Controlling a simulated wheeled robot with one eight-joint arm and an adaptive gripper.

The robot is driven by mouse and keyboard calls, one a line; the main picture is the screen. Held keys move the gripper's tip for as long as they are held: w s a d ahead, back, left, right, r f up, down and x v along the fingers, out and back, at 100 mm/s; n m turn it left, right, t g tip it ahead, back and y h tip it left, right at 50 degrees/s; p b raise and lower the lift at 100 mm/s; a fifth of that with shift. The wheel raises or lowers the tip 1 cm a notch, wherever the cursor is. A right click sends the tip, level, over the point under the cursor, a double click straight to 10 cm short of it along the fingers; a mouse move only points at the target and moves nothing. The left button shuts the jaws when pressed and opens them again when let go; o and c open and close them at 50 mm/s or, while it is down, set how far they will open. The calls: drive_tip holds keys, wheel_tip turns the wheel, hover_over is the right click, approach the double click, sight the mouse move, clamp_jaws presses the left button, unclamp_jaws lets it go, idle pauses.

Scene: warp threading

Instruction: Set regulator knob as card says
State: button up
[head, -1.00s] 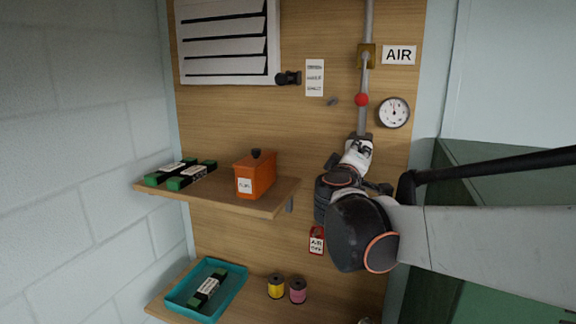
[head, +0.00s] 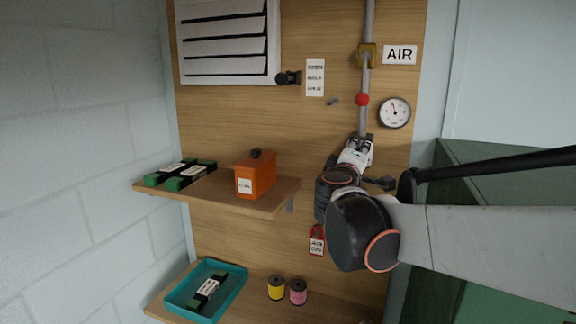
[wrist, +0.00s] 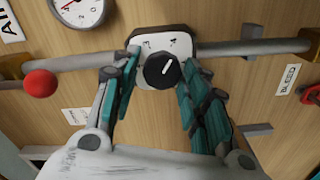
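The regulator knob (wrist: 160,73) is black and round with a white pointer line, seen in the wrist view on a pale dial plate (wrist: 180,46) with small numbers. The pointer slants up and right in that view. My gripper (wrist: 162,64) is open, its teal-padded fingers on either side of the knob; I cannot tell whether they touch it. In the head view my gripper (head: 359,147) is at the lower end of the grey pipe and hides the knob. A white card (head: 315,77) with several lines of text hangs left of the pipe, too small to read.
A round gauge (head: 394,112) and a red ball (head: 362,99) are above the gripper, with the AIR sign (head: 399,55) higher. A red tag (head: 317,241) hangs below. A shelf (head: 262,208) with an orange box (head: 256,177) stands out to the left.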

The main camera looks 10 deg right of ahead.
drive_tip(key=shift+s+a+f, duration=0.1)
drive_tip(key=shift+s+a, duration=0.05)
drive_tip(key=shift+s, duration=0.3)
